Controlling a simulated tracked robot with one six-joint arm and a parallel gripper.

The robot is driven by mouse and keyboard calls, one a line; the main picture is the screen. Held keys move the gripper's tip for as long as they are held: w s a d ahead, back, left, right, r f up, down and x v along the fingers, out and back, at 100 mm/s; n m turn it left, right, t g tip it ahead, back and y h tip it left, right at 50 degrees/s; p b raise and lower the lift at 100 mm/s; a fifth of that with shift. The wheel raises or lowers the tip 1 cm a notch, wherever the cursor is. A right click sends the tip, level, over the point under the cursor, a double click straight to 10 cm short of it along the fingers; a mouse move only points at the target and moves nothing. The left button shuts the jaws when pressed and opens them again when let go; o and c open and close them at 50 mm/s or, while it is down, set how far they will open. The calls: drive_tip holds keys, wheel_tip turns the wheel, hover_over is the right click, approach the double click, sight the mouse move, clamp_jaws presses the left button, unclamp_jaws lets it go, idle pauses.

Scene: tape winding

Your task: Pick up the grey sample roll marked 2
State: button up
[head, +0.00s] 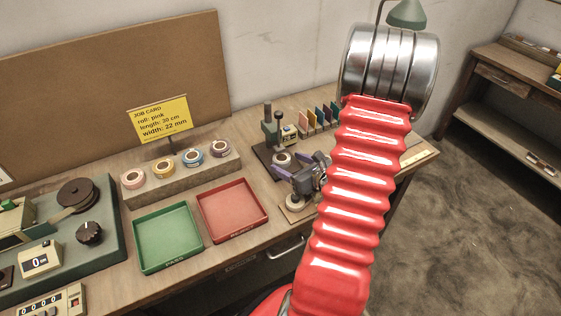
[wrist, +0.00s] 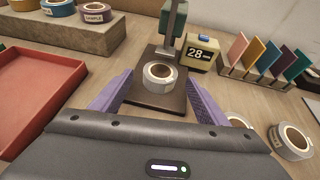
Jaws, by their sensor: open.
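A pale grey roll (wrist: 158,76) with a label on its side lies flat on the dark base of a gauge stand (wrist: 170,45). It also shows in the head view (head: 282,159). A second pale roll (wrist: 291,141) lies at the right of the wrist view, and a third (wrist: 238,121) is partly hidden behind my right finger. I cannot read a 2 on any of them. My gripper (wrist: 160,86) is open and empty, its purple fingers spread either side of the roll on the stand in the picture. I cannot tell their height above it.
A display reading 28 (wrist: 200,53) stands beside the gauge post. A rack of coloured cards (wrist: 268,62) is at the back right. The red tray (head: 233,210) and green tray (head: 168,238) lie left, below a block of coloured rolls (head: 180,170).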

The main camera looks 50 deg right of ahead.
sight(286, 162)
drive_tip(key=x, duration=0.3)
drive_tip(key=shift+w+f, duration=0.1)
drive_tip(key=shift+w, duration=0.05)
idle(0.4)
drive_tip(key=c, duration=1.2)
drive_tip(key=shift+d+r, duration=0.15)
drive_tip(key=shift+r, duration=0.7)
drive_tip(key=s+d, duration=0.1)
drive_tip(key=d, duration=0.4)
drive_tip(key=s+d, duration=0.2)
drive_tip(key=d, duration=0.4)
drive_tip(key=s+d, duration=0.2)
drive_tip(key=d, duration=0.4)
drive_tip(key=shift+s+f, duration=0.1)
drive_tip(key=shift+s, duration=0.15)
